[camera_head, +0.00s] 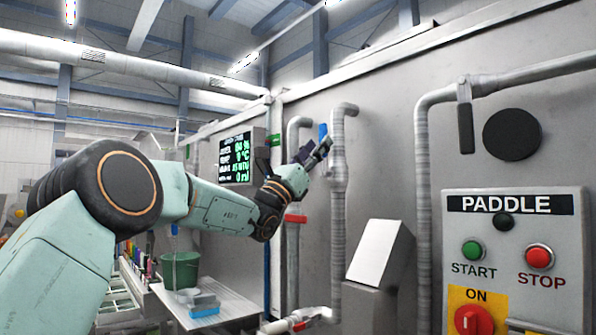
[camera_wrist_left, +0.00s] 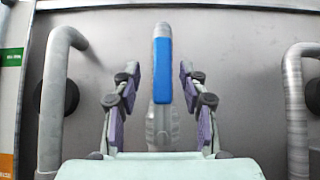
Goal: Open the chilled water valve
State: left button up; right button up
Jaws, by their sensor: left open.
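A blue valve lever (camera_head: 323,132) sits on a grey vertical pipe (camera_head: 338,200) on the metal wall in the head view. In the left wrist view the blue lever (camera_wrist_left: 163,70) stands upright in the middle, along its pipe. My left gripper (camera_head: 322,150) is at the lever, with its arm reaching in from the left. In the left wrist view my left gripper (camera_wrist_left: 160,80) is open, with one finger pair on each side of the lever and gaps between. I cannot tell how deep the lever lies between the fingers. My right gripper is not in view.
Another pipe with a red handle (camera_head: 295,218) runs left of the lever's pipe. A dark display (camera_head: 238,157) hangs further left. A PADDLE panel (camera_head: 515,255) and a lever on a pipe (camera_head: 466,120) are at right. A green bucket (camera_head: 180,270) stands on a low table.

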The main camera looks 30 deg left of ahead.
pick_arm(q)
jog(key=v, duration=0.8)
jog(key=shift+s+f, duration=0.25)
jog(key=shift+f, duration=0.1)
